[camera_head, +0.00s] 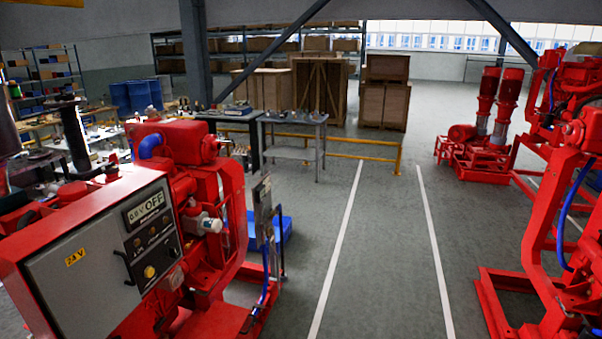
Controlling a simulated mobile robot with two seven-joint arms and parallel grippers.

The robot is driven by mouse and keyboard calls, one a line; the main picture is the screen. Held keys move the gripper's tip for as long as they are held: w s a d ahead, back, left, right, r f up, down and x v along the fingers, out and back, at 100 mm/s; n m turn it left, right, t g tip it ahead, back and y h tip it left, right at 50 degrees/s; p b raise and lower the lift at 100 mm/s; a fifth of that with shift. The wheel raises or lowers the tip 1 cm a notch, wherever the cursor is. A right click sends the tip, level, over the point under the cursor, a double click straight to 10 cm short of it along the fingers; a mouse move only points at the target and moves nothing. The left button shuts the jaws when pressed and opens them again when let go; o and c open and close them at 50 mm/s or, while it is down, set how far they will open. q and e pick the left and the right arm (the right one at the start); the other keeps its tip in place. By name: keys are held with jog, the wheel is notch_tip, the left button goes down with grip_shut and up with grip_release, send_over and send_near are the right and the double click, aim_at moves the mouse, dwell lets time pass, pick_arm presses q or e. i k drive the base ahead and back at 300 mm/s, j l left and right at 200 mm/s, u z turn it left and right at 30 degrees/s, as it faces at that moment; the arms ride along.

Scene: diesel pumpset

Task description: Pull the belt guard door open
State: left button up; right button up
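A red diesel pumpset (195,150) fills the lower left. Its grey control panel (70,285) has a display reading OFF, a yellow 24 V label, a dark handle and knobs. I cannot make out for certain a belt guard door on it. A narrow grey upright plate (263,205) stands at the pumpset's right side; I cannot tell whether it belongs to a guard. More red pump machinery (545,230) stands at the right edge, with a blue hose. Neither of my grippers shows in this view.
A grey table (293,121) and a yellow rail (398,158) stand beyond the pumpset. Wooden crates (385,103) are behind them. Another red pump unit (485,140) stands at the back right. The grey floor (385,250) between two white lines is clear.

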aim_at(231, 197)
jog(key=i+u, duration=0.15)
jog(key=i, duration=0.4)
jog(key=i+u, duration=0.15)
jog(key=i, duration=0.45)
jog(key=i+l+u, duration=0.1)
jog(key=i, duration=0.45)
jog(key=i+l+u, duration=0.15)
jog(key=i, duration=0.4)
jog(key=i+l+u, duration=0.25)
jog(key=i+u, duration=0.25)
jog(key=i+l+u, duration=0.3)
jog(key=u, duration=0.2)
jog(key=i+l+u, duration=0.25)
jog(key=l+u, duration=0.2)
jog(key=i+l+u, duration=0.2)
jog(key=l+u, duration=0.3)
jog(key=l, duration=0.2)
